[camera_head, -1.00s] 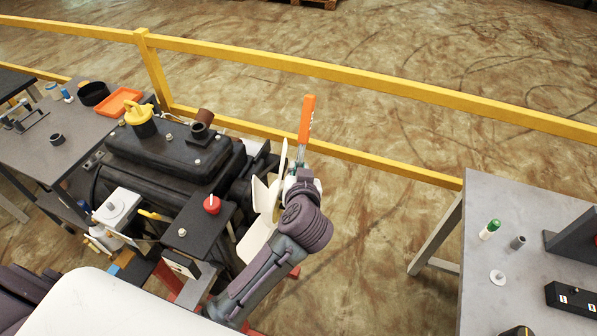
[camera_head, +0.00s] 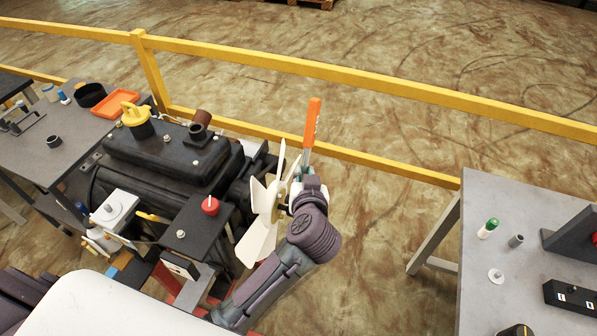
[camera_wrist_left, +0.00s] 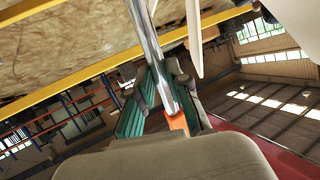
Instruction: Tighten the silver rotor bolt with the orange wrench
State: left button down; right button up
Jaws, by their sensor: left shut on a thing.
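The orange wrench (camera_head: 312,122) stands nearly upright, its orange end pointing up, at the right side of the engine. My left gripper (camera_head: 308,185) is shut on it, just right of the white-bladed rotor (camera_head: 260,240). In the left wrist view the wrench's silver shaft (camera_wrist_left: 148,35) runs up from between the green finger pads of my left gripper (camera_wrist_left: 160,98), with a bit of orange below. The silver rotor bolt cannot be made out; my gripper and wrist cover part of the rotor hub. My right gripper is not in view.
The black engine (camera_head: 165,150) fills the left middle, with a red knob (camera_head: 210,206) on its near side. A yellow railing (camera_head: 370,92) runs behind. A grey table (camera_head: 490,205) stands at the right. Floor is open between the arm and that table.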

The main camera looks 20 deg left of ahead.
pick_arm(q)
jog(key=shift+d+r, duration=0.15)
jog(key=shift+d, duration=1.7)
jog(key=shift+s, duration=0.1)
